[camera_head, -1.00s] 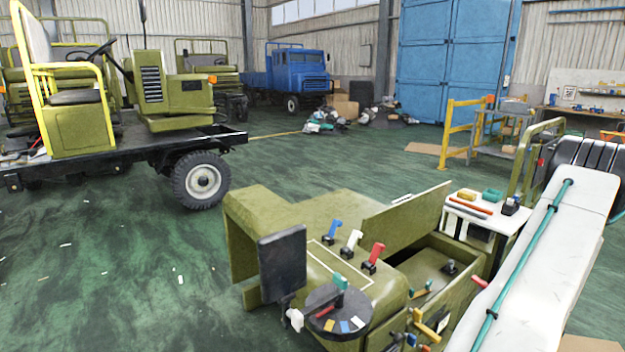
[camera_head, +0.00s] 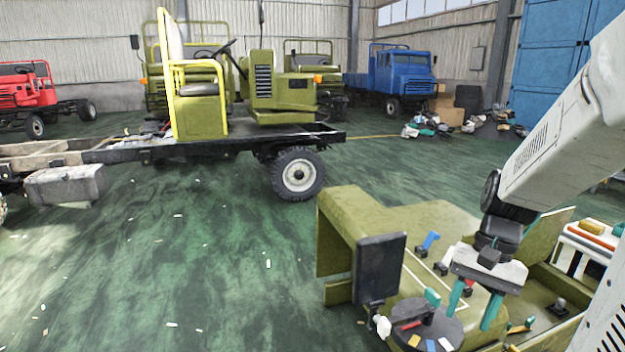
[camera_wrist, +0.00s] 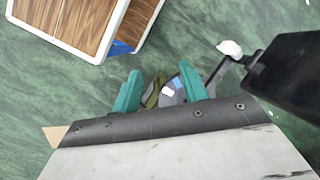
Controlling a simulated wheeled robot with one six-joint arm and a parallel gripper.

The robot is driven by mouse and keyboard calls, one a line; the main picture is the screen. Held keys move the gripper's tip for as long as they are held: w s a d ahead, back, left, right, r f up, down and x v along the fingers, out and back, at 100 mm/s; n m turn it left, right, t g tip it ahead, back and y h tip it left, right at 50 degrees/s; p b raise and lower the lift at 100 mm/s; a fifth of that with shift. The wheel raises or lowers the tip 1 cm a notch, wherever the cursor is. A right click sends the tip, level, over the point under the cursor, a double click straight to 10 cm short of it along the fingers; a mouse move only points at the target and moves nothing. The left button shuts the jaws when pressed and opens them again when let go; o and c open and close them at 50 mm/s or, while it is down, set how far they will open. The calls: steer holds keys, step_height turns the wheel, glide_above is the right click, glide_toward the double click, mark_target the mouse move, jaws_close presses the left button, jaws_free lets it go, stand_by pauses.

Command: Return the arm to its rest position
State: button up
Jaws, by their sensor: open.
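My gripper (camera_head: 473,303) hangs at the end of my white arm, over the olive console on the right of the head view. Its two teal fingers point down, spread apart, with nothing seen between them. The fingers are just right of the round dark tray (camera_head: 440,335) on the console; whether they touch anything is unclear. In the wrist view my gripper (camera_wrist: 160,88) shows both teal fingers apart, with small blurred items beyond them.
The olive console (camera_head: 345,225) carries a dark screen (camera_head: 380,268) and a blue lever (camera_head: 431,240). A white-topped stand (camera_head: 590,240) is at the right. An olive vehicle chassis (camera_head: 200,150) stands behind to the left. Green floor (camera_head: 190,260) lies open at lower left.

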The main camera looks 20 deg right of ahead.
steer(key=s+a+r+n+t+h, duration=0.1)
steer(key=s+a+r+n, duration=0.1)
steer(key=a+r+n, duration=0.2)
steer(key=s+a+r+n+t+h, duration=0.1)
steer(key=s+a+r+n+h, duration=0.1)
steer(key=a, duration=0.9)
steer(key=shift+s+r+n+t+h, duration=0.3)
steer(key=shift+s+r+n+t, duration=0.15)
steer(key=shift+r+n, duration=1.1)
